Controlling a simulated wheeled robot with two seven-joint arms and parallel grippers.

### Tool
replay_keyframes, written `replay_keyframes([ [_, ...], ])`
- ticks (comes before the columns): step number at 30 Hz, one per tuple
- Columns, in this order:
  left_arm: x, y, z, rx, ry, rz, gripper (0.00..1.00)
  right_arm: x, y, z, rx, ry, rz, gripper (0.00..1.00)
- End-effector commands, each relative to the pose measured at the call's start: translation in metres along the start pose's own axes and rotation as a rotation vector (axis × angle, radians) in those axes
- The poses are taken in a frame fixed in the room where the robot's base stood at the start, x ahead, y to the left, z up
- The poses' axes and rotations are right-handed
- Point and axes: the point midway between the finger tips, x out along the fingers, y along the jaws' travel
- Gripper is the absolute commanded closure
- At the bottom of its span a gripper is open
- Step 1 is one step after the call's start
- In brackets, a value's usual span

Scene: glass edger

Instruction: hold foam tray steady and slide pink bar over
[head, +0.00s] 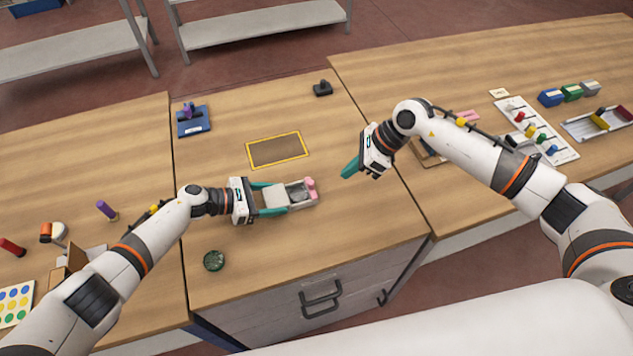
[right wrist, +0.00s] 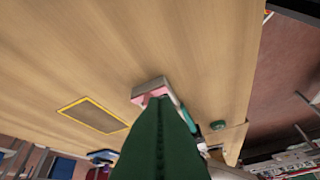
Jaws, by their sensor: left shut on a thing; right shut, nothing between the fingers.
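The foam tray (head: 299,203) is a small pale grey block-like tray on the middle table, with a dark hollow on top. The pink bar (head: 311,185) stands at the tray's right end. My left gripper (head: 276,198), with teal fingers, is shut on the tray from its left side. My right gripper (head: 349,169) is shut and empty above the table, right of and beyond the tray, not touching it. In the right wrist view the pink bar (right wrist: 152,98) shows at the tray's near end (right wrist: 150,83), partly behind my green finger.
A yellow-edged brown mat (head: 277,150) lies beyond the tray. A green round item (head: 214,261) sits nearer the front. A blue holder (head: 193,122) and a black object (head: 322,89) stand farther back. Table around the tray is mostly clear.

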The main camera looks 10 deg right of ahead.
Motion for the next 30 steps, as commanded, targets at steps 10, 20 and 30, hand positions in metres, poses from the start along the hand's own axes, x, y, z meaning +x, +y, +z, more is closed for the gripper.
replay_keyframes([
  [10, 0.000, 0.000, 0.000, 0.000, 0.000, 0.001, 0.59, -0.030, 0.015, 0.046, -0.087, 0.208, 0.035, 1.00],
  [20, 0.000, 0.000, 0.000, 0.000, 0.000, 0.000, 0.59, -0.031, 0.016, 0.047, -0.095, 0.215, 0.039, 1.00],
  [30, 0.000, 0.000, 0.000, 0.000, 0.001, 0.001, 0.59, 0.007, 0.017, 0.037, -0.093, 0.218, 0.036, 1.00],
])
